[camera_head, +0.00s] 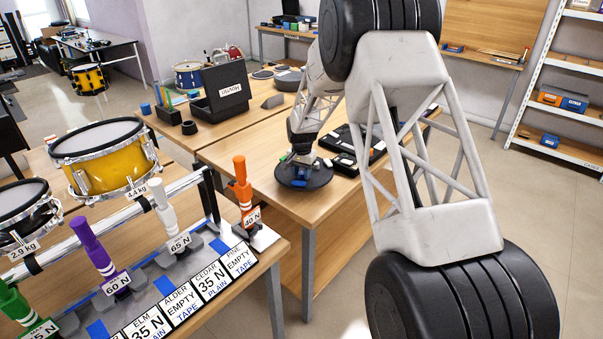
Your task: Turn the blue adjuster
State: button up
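My arm reaches across the wooden table, and my gripper (302,158) is small and far off at its lower end, low over a round black pad (318,179). Small blue, green and white bits show around the gripper. I cannot tell whether one of them is the blue adjuster or part of my gripper. Whether the fingers are open or shut is too small to see. No part that I can clearly name as the blue adjuster shows.
A black case (344,141) lies just right of the pad. A black box (222,91) stands farther back left. The near bench holds a yellow drum (104,159) and orange (242,183), white (162,205) and purple (92,245) handles with labels. Bare tabletop (240,150) lies left of the pad.

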aim_at(302, 173)
jog(key=shift+r, duration=0.1)
jog(key=shift+r, duration=3.8)
jog(key=shift+r, duration=0.1)
